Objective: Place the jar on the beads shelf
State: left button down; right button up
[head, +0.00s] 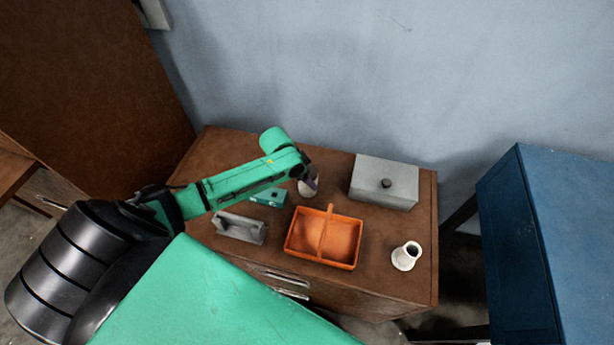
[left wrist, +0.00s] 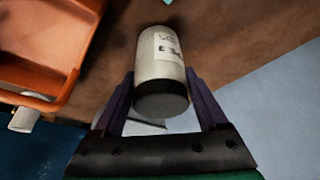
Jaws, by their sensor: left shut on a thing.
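The jar (left wrist: 162,62) is pale with a printed label and a dark end nearest the camera in the left wrist view. My left gripper (left wrist: 158,92) is shut on it, one finger on each side. In the head view the jar (head: 307,187) shows small, partly hidden by my left gripper (head: 308,175), over the back of the brown cabinet. I cannot tell whether it touches the cabinet top. No shelf marked for beads can be made out. My right gripper is not in view.
The brown cabinet top (head: 205,160) holds an orange divided tray (head: 341,240), a grey box with a knob (head: 385,180), a white flask-like vessel (head: 406,256), a grey caddy (head: 240,228) and a green box (head: 269,198). A blue cabinet (head: 560,220) stands right; a wall is behind.

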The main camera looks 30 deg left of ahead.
pick_arm(q)
grip_release()
jog(key=shift+f, duration=0.15)
